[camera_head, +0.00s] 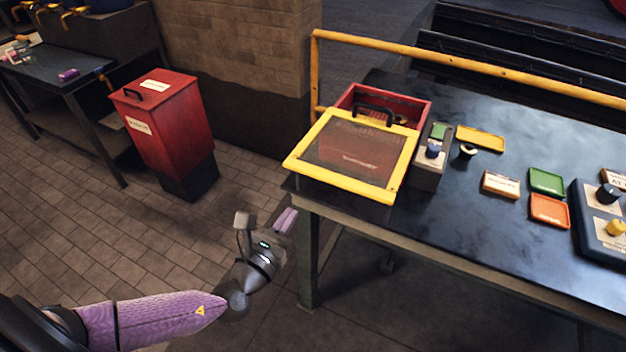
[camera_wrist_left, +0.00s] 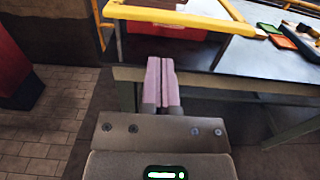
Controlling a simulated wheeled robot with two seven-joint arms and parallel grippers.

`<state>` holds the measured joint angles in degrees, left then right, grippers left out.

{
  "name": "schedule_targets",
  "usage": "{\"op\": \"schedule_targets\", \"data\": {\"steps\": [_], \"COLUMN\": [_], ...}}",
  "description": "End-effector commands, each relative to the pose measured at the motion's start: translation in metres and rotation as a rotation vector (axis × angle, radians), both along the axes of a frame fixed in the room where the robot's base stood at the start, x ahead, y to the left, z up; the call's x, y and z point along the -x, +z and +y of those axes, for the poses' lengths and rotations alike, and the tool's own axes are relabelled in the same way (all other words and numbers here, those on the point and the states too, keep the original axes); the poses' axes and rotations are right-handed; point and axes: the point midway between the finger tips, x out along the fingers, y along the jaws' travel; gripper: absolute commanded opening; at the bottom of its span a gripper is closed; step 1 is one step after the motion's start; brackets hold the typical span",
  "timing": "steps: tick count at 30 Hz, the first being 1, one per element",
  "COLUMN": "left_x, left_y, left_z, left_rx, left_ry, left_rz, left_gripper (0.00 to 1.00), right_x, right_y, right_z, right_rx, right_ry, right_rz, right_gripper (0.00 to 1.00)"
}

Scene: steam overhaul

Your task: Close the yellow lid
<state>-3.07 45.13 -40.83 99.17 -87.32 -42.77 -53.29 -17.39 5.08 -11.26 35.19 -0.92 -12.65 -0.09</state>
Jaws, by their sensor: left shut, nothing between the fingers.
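The yellow lid (camera_head: 398,180) is a yellow frame around a dark see-through panel. In the head view it is swung out towards the table's front left edge, in front of a red box (camera_head: 420,109) with a dark handle. The box is uncovered at the back. In the left wrist view the lid's yellow frame (camera_wrist_left: 170,16) crosses the top, with the red box (camera_wrist_left: 190,33) behind it. My left gripper (camera_head: 288,219) is below and in front of the lid, off the table edge, its pink fingers (camera_wrist_left: 162,80) shut and empty. It is apart from the lid. My right gripper is out of view.
A dark table (camera_head: 460,215) holds a grey control box (camera_head: 428,172), green and orange trays (camera_head: 547,180), and a knob panel (camera_head: 588,222). A yellow rail (camera_head: 480,66) runs behind. A red bin (camera_head: 170,120) stands left, with open tiled floor between.

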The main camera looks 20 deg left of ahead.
Motion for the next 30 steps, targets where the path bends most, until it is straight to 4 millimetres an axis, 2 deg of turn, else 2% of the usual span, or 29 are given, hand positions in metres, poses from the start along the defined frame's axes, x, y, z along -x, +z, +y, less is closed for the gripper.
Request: {"op": "schedule_targets", "data": {"steps": [6, 12, 16, 27, 30], "left_x": [-0.049, -0.082, -0.093, -0.095, -0.104], "left_y": [-0.001, -0.001, -0.001, 0.0, -0.003], "left_z": [-0.002, -0.002, -0.003, -0.003, -0.003], "left_rx": [0.001, 0.003, 0.004, 0.003, 0.002], "left_ry": [0.002, 0.002, 0.002, 0.001, 0.003], "left_rz": [-0.003, 0.001, 0.001, 0.003, 0.0], "left_gripper": [0.0, 0.0, 0.0, 0.0, 0.0], "right_x": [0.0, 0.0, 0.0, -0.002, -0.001], "right_y": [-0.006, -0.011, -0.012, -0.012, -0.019], "right_z": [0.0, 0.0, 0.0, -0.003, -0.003], "right_rx": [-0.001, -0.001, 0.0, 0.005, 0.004], "right_ry": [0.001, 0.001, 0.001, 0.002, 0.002], "right_rz": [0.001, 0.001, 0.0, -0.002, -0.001], "right_gripper": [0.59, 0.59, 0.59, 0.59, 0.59]}}
